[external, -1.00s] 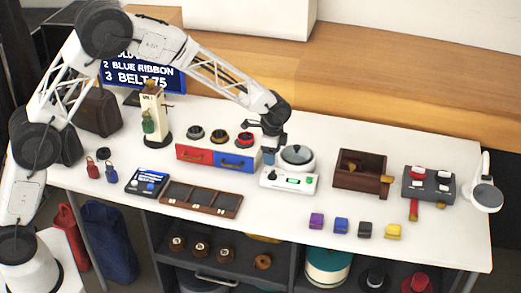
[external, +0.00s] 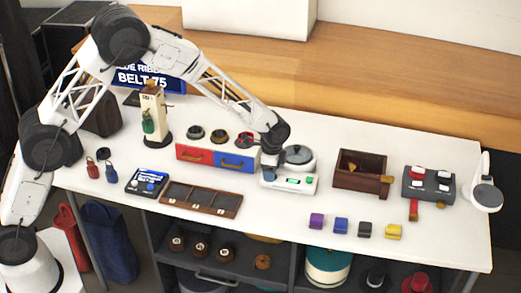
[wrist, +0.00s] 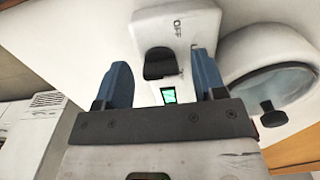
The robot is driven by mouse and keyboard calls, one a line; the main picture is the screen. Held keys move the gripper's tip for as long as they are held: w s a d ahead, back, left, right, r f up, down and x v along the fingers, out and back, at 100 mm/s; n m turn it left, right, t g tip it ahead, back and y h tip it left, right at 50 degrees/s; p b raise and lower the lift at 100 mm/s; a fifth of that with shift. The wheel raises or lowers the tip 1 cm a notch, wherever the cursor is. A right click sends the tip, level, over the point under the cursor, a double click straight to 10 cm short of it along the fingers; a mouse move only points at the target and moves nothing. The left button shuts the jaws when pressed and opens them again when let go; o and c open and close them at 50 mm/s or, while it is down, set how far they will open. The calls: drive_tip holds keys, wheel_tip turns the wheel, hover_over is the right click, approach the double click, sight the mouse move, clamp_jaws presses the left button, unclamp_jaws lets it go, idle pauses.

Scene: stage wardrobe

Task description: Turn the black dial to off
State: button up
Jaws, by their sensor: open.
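The black dial (wrist: 160,66) sits on the white appliance (wrist: 197,22), seen in the wrist view. A lit green display (wrist: 168,95) is on the same appliance. My gripper (wrist: 160,58) is open, and its two blue fingers appear on either side of the dial. I cannot tell whether they touch it. In the external view my gripper (external: 268,166) is low over the left end of the white appliance (external: 300,188), and hides the dial there.
A round glass-lidded pot (external: 298,157) stands at the appliance's back; its black knob (wrist: 272,112) is right of my fingers. A red and blue drawer box (external: 213,157) is close on the left. A brown wooden box (external: 345,180) stands to the right. Coloured blocks (external: 341,226) lie in front.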

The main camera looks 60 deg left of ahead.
drive_tip(key=c, duration=0.9)
drive_tip(key=shift+n, duration=0.3)
drive_tip(key=n, duration=0.5)
drive_tip(key=shift+d, duration=0.1)
drive_tip(key=n, duration=0.6)
drive_tip(key=shift+n, duration=0.3)
drive_tip(key=o, duration=0.9)
